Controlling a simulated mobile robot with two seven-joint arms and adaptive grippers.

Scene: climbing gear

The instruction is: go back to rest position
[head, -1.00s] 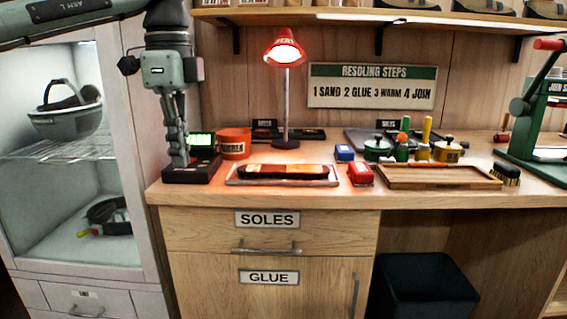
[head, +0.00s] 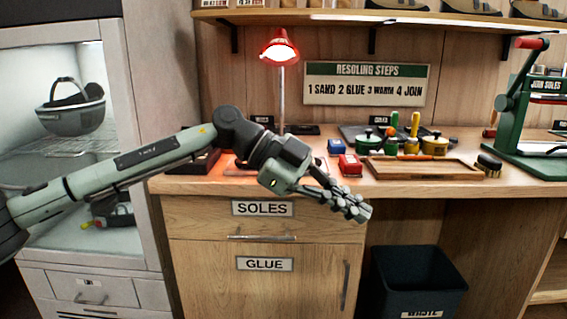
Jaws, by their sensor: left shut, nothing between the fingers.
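My left gripper (head: 352,209) is shut and empty. It hangs in front of the workbench's front edge, right of the SOLES drawer label (head: 262,208), pointing down to the right. My left arm crosses the picture from the left edge and hides much of the left part of the bench top. The tray under the lamp and the orange tub area are mostly behind the arm. My right gripper is not in the head view.
The workbench (head: 420,187) holds a red lamp (head: 279,47), a red block (head: 350,165), a blue block (head: 335,146), a wooden tray (head: 425,170), a brush (head: 489,164) and a green press (head: 522,115). A dark bin (head: 418,283) stands below.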

